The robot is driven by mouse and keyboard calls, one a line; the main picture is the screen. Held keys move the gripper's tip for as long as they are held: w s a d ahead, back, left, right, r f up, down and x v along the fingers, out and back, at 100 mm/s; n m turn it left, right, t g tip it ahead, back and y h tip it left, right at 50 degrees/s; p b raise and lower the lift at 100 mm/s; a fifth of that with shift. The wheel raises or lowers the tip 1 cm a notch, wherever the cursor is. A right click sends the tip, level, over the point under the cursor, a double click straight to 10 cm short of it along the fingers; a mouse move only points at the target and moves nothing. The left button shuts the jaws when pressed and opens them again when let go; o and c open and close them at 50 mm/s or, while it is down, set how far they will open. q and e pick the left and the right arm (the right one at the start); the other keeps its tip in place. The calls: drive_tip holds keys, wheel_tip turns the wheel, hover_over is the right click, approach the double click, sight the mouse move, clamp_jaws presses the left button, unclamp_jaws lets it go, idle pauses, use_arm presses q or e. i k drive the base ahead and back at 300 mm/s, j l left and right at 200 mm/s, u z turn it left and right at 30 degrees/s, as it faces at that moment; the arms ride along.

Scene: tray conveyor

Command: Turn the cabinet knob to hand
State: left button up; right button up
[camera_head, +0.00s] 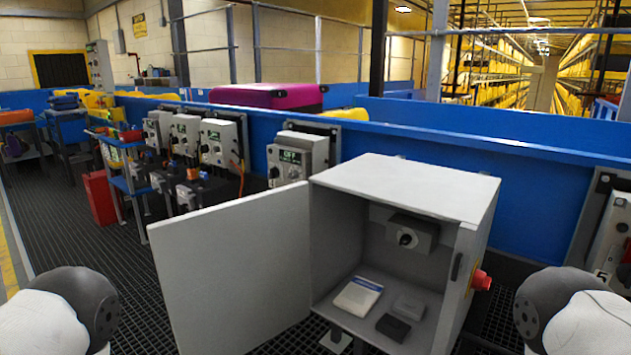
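A grey cabinet (400,185) stands right of centre with its door (235,275) swung open to the left. Inside, on the back wall, is a small dark grey box (412,232) with a round black knob (406,238) on its front. The knob's marking is too small to read. A red knob (481,280) on a yellow base sticks out from the cabinet's right outer side. Only rounded links of my arms show at the bottom left and bottom right corners. Neither gripper is in view, and nothing of mine touches the cabinet.
On the cabinet floor lie a white booklet (358,296), a grey block (409,307) and a black block (393,327). Control boxes (297,160) line the blue conveyor wall (540,155) behind. A blue cart (128,180) and red bin (100,198) stand left. The open door blocks room left of the cabinet.

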sight(405, 239)
drive_tip(key=j+z, duration=0.25)
drive_tip(key=j, duration=0.3)
drive_tip(key=j+z, duration=0.25)
drive_tip(key=j, duration=0.3)
drive_tip(key=j+z, duration=0.35)
drive_tip(key=j, duration=0.4)
drive_tip(key=j+z, duration=0.4)
drive_tip(key=j, duration=0.3)
drive_tip(key=i+j+z, duration=0.25)
drive_tip(key=j, duration=0.2)
drive_tip(key=j+z, duration=0.3)
drive_tip(key=i+j+z, duration=0.1)
drive_tip(key=j+z, duration=0.15)
drive_tip(key=j, duration=0.35)
drive_tip(key=i+j+z, duration=0.25)
drive_tip(key=k+j, duration=0.1)
